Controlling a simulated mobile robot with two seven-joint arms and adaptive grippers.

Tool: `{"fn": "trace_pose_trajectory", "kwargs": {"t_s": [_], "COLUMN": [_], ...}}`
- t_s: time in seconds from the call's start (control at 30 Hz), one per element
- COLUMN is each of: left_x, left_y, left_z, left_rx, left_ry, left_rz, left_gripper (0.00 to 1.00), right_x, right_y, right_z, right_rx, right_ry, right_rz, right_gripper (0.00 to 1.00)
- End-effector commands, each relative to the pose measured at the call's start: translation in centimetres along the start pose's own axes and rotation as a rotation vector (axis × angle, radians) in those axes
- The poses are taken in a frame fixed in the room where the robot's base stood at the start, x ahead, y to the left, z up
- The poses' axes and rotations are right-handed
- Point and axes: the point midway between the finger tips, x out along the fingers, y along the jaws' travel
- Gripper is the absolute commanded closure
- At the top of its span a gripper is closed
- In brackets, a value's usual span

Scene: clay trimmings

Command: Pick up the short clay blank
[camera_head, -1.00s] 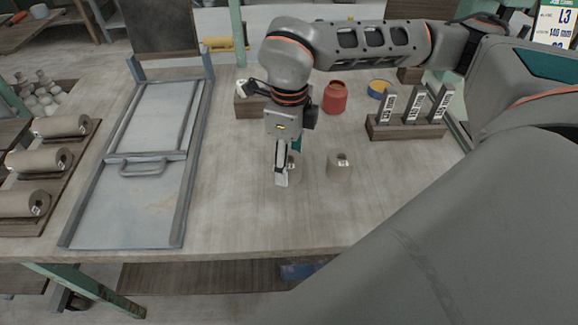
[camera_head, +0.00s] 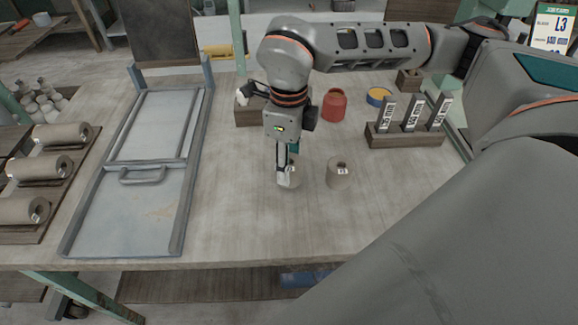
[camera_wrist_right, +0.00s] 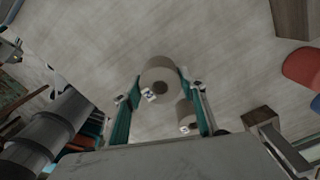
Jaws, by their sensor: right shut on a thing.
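A grey-brown clay blank (camera_head: 294,180) stands on the table, partly hidden behind my right gripper (camera_head: 286,180). In the right wrist view this round blank (camera_wrist_right: 157,73), with a dark centre hole and a small white label, sits between the fingertips. My right gripper (camera_wrist_right: 160,82) is shut on it. A second clay blank (camera_head: 339,174) stands upright just to the right, with a label on its top edge. It also shows in the right wrist view (camera_wrist_right: 187,116), apart from the held one. I cannot tell their heights apart. My left gripper is not in view.
A metal-framed board (camera_head: 150,205) with a handle lies to the left. Clay rolls (camera_head: 40,167) lie on a rack at far left. A red jar (camera_head: 334,105), a blue-yellow tin (camera_head: 379,97) and a wooden holder (camera_head: 405,136) with labelled tags stand behind. The table front is clear.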

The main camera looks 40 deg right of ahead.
Motion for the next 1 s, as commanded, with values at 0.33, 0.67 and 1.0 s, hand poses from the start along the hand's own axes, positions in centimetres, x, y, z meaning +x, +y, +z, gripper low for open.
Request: {"fn": "trace_pose_trajectory", "kwargs": {"t_s": [0.33,0.67,1.0], "left_x": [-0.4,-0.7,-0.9], "left_y": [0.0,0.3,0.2], "left_z": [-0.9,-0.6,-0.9], "left_rx": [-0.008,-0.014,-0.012], "left_ry": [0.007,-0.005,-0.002], "left_rz": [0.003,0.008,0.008], "left_gripper": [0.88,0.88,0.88], "right_x": [-8.7,-16.1,-18.4], "right_y": [-0.1,0.0,0.0], "right_z": [0.2,0.0,0.0], "right_rx": [-0.001,-0.001,-0.002], "right_ry": [-0.010,-0.005,-0.002], "right_rz": [-0.006,-0.003,-0.001], "right_gripper": [0.87,0.87,0.87]}}
